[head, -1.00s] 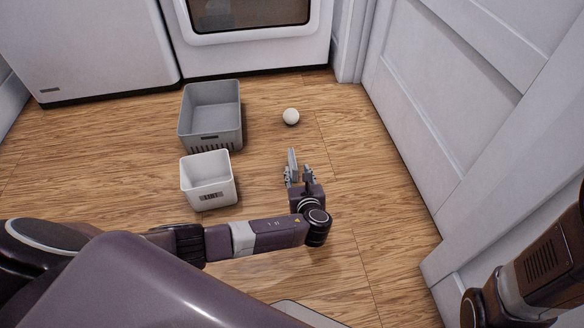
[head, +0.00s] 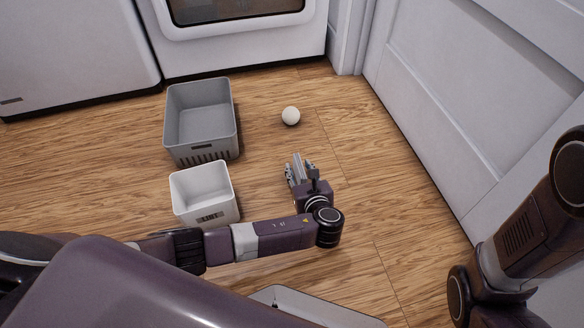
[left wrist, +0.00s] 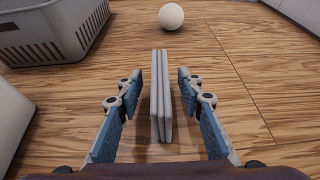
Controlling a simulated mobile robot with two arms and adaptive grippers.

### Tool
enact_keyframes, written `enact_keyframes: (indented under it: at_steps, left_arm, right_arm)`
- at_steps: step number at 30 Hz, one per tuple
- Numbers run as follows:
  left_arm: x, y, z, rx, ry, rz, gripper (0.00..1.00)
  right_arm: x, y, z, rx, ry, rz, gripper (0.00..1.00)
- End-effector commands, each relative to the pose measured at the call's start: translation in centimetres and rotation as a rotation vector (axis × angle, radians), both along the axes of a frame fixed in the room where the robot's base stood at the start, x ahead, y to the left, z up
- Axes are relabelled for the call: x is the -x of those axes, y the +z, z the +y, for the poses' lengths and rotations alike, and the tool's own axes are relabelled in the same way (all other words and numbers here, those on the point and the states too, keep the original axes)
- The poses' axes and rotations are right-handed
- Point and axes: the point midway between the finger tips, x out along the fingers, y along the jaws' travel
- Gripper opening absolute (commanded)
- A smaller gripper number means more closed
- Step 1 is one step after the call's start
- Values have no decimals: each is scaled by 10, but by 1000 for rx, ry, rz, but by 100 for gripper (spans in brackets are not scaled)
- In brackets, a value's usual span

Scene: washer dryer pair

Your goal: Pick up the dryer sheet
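The dryer sheet (left wrist: 160,95) appears as a thin, pale grey, layered piece standing on edge on the wood floor. In the left wrist view it lies between the two blue-padded fingers of my left gripper (left wrist: 160,100), with a visible gap on each side. The fingers are open and do not appear to touch it. In the head view my left gripper (head: 302,172) is low over the floor, and the sheet (head: 297,165) shows partly among its fingers. My right arm is at the right edge; its gripper is out of view.
A white ball (head: 291,116) lies beyond the gripper. A grey basket (head: 232,135) and a smaller white bin (head: 207,205) marked LINT stand to the left. White appliances (head: 235,40) are behind, and a white panelled door (head: 450,110) is on the right.

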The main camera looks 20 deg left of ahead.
Motion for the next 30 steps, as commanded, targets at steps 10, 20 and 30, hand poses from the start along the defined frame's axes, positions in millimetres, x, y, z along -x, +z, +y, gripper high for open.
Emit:
enact_keyframes:
  at_steps: [10, 20, 30]
  left_arm:
    - [0, 0, -2, 0, 0, 0, 27]
    - [0, 0, -1, 1, 0, 1, 4]
    - [0, 5, -1, 1, 0, 1, 4]
  right_arm:
    - [0, -1, 0, -1, -1, -1, 40]
    - [1, -1, -1, -2, -1, -2, 40]
    - [1, 4, -1, -2, -1, -1, 40]
